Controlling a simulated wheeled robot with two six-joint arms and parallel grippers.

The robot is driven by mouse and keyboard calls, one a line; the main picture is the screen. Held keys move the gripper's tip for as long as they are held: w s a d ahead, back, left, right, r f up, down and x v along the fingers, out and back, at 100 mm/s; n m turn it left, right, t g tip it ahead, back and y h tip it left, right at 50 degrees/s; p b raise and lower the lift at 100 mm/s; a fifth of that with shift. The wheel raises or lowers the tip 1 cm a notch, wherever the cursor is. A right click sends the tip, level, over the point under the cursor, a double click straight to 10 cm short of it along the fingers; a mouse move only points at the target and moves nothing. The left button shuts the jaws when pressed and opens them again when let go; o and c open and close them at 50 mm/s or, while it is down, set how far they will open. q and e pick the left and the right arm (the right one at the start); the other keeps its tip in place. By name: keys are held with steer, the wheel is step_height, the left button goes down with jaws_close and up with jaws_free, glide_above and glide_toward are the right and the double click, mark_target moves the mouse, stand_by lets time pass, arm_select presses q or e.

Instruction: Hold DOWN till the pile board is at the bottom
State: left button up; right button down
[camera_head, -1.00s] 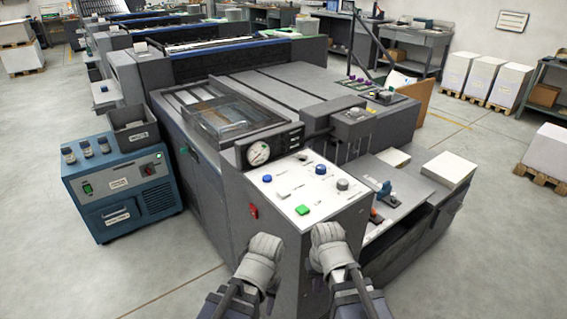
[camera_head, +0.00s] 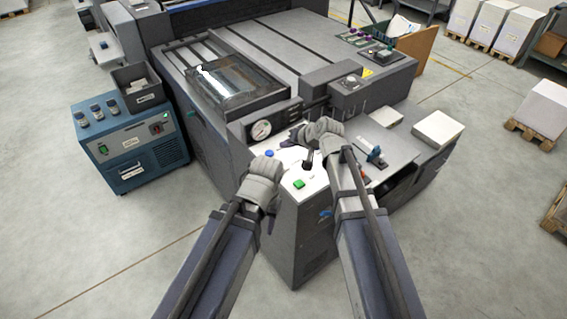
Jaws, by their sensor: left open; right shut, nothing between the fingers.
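The white control panel (camera_head: 289,172) on the machine's near corner carries a blue button (camera_head: 269,153), a green button (camera_head: 299,184) and a black upright knob (camera_head: 308,160). Their labels are too small to read, so I cannot tell which control is DOWN. My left gripper (camera_head: 268,164) is open at the panel's left edge, just below the blue button. My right gripper (camera_head: 298,136) is shut and empty over the panel's far part. It hides some controls; whether it touches one I cannot tell. I cannot make out the pile board.
A round gauge (camera_head: 261,130) stands behind the panel. A paper stack (camera_head: 438,128) and a blue-handled device (camera_head: 375,155) sit on the shelf to the right. A blue cabinet (camera_head: 130,150) stands on the left. The floor at front left is clear.

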mark_target(285, 169)
steer(key=shift+w+a+r, duration=0.2)
steer(key=shift+w+r, duration=0.05)
steer(key=shift+w, duration=0.05)
steer(key=shift+f, duration=0.15)
step_height(285, 169, down, 9)
steer(key=b, duration=0.9)
stand_by(1.7)
steer(key=shift+f+b, duration=0.25)
steer(key=shift+b, duration=0.1)
steer(key=shift+f+b, duration=0.4)
stand_by(0.6)
steer(key=shift+r, duration=0.15)
stand_by(2.3)
steer(key=shift+r+p, duration=0.7)
steer(key=shift+p, duration=0.15)
